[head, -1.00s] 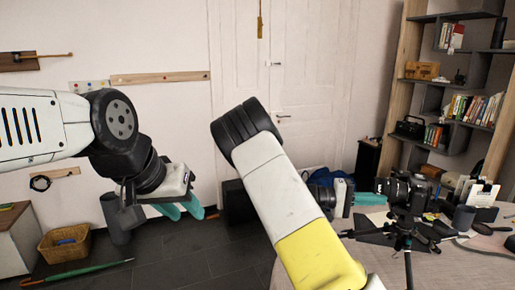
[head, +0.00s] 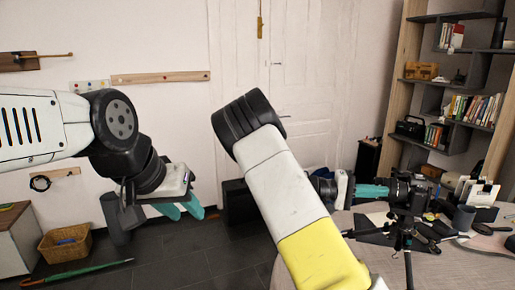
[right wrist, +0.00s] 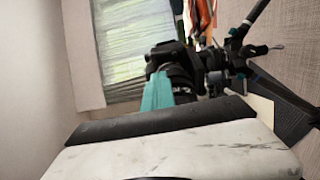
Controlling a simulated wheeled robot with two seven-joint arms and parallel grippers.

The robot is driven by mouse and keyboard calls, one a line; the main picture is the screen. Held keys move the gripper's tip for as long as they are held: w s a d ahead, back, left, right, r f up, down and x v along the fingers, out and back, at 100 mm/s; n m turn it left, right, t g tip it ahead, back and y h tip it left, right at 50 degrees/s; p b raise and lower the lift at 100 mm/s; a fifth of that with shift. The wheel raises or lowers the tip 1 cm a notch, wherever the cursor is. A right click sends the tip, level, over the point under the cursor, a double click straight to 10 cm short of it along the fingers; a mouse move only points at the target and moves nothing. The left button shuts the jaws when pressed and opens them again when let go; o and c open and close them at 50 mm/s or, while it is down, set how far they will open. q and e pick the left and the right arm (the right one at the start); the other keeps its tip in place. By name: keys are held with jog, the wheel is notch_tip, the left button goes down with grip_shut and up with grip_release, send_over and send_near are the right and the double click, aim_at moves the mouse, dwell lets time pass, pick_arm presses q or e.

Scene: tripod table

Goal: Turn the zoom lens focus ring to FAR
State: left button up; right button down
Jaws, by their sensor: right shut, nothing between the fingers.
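A black camera (head: 420,196) with a zoom lens (head: 398,189) stands on a black tripod (head: 405,232) on the table. The lens points left, toward my right gripper. My right gripper (head: 385,191) is shut and empty, its teal fingertips at the lens; I cannot tell whether they touch it. In the right wrist view the teal fingers (right wrist: 157,92) overlap the side of the dark lens (right wrist: 181,82). The focus ring's markings are too small to read. My left gripper (head: 182,208) is open and empty, far left, away from the table.
The round table (head: 450,265) holds dark tools and a dark cup (head: 463,217) near the camera. The tripod's legs spread over the tabletop. A shelf (head: 445,85) stands behind at right. A basket (head: 66,243) and a green umbrella (head: 85,272) are on the floor at left.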

jog(key=w+a, duration=0.1)
jog(key=a, duration=0.5)
jog(key=shift+w, duration=0.25)
jog(key=shift+r, duration=0.1)
